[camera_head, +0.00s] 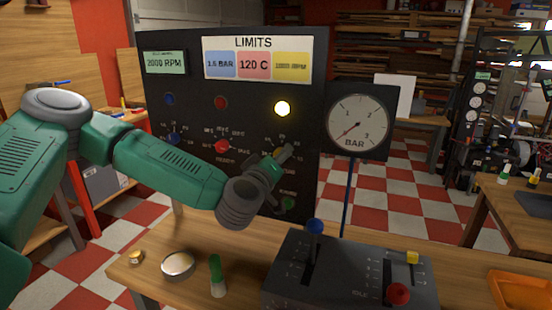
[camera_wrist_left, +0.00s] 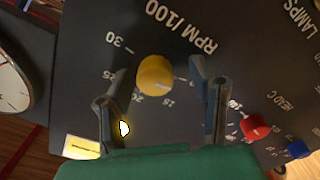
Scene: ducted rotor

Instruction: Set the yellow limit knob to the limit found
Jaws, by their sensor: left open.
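The yellow knob (camera_wrist_left: 154,75) sits on the dark panel, with numbers 15, 20, 25 and 30 around it and the label RPM/100. Its pale mark points to the lower right, toward the 15 side; the exact setting is unclear. My left gripper (camera_wrist_left: 157,68) is open, with one finger on each side of the knob; contact is not visible. In the head view my left gripper (camera_head: 281,160) is at the panel and mostly hides the knob. The limits sign (camera_head: 257,59) reads 1.5 BAR, 120 C and a blurred yellow RPM value. My right gripper is not in view.
A yellow lamp (camera_head: 282,108) is lit above the knob. The display (camera_head: 164,62) reads 2000 RPM. A red knob (camera_head: 222,146) and blue knob (camera_head: 174,138) are left of my gripper. A BAR gauge (camera_head: 357,122) and lever box (camera_head: 345,277) stand to the right.

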